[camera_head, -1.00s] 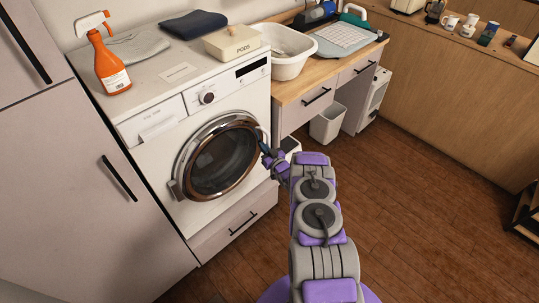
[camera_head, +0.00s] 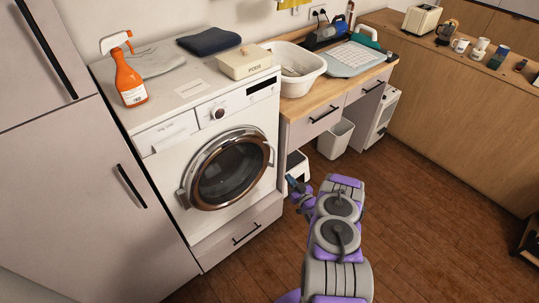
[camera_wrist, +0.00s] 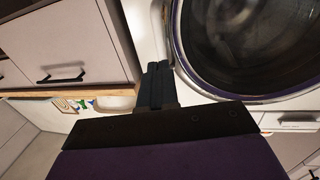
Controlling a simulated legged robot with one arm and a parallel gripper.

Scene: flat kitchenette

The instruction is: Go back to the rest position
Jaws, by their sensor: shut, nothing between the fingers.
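My gripper (camera_head: 291,181) is in front of the washing machine (camera_head: 164,160), to the right of its round door (camera_head: 230,170). The door looks closed. In the wrist view the gripper fingers (camera_wrist: 157,84) are together with nothing between them, and the dark door glass (camera_wrist: 245,35) fills the upper right. My gripper appears apart from the machine, though the exact gap is hard to tell.
An orange spray bottle (camera_head: 130,80), a dark folded cloth (camera_head: 209,41) and a PODS box (camera_head: 244,64) are on the machine. A white basin (camera_head: 302,82) sits on the wooden counter (camera_head: 300,112). A white bin (camera_head: 336,139) stands below. Brown floor (camera_head: 430,230) is open at right.

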